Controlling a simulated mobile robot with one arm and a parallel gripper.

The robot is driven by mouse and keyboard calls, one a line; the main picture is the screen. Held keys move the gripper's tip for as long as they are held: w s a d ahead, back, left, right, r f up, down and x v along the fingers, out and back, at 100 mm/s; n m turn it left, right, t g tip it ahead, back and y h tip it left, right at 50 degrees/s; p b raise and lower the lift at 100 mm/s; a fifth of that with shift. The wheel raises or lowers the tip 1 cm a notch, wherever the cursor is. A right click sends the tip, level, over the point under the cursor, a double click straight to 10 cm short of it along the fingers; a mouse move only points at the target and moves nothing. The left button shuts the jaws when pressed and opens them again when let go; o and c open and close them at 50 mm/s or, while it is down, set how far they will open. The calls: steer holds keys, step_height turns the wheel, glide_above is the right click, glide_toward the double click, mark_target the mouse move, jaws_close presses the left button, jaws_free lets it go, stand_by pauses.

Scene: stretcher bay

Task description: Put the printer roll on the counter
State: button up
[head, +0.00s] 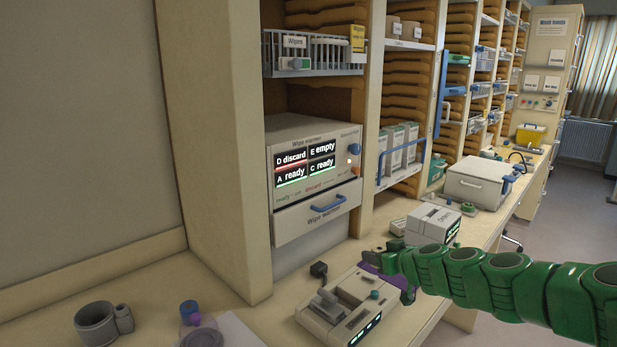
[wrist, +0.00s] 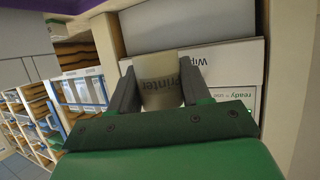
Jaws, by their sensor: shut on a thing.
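The printer roll (wrist: 160,92) is a pale cylinder with "printer" lettered on it. It sits between the two dark fingers of my gripper (wrist: 158,72) in the wrist view, and they are shut on it. In the head view my green arm comes in from the right, and my gripper (head: 388,264) is above the beige counter (head: 155,277), by the device with lit displays. I cannot make out the roll in the head view. A purple part shows at the gripper there.
The beige device (head: 345,308) stands on the counter below my gripper. A grey cup (head: 95,325) and a small blue-capped bottle (head: 189,312) are at the left. The wipe warmer (head: 312,165) is behind. A white box (head: 478,182) stands further right. Bare counter lies left of the device.

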steer(key=shift+w+a+r+m+h, duration=0.9)
steer(key=shift+w+a+r+h, duration=0.1)
steer(key=shift+w+a+r, duration=0.8)
steer(key=shift+n+y, duration=0.9)
steer(key=shift+s+d+f, duration=1.85)
steer(key=shift+d, duration=0.05)
steer(key=s+d+f+n+g+y, duration=0.1)
steer(key=s+d+n+g+y, duration=0.1)
steer(key=s, duration=0.7)
steer(key=s+d+f+n+g+y, duration=0.1)
steer(key=s+d+n+g+y, duration=0.2)
steer(key=s, duration=0.5)
steer(key=shift+s+d+n+y, duration=0.4)
steer(key=shift+d+n, duration=0.3)
steer(key=shift+d, duration=0.15)
steer(key=shift+w+f, duration=0.1)
steer(key=shift+f, duration=0.05)
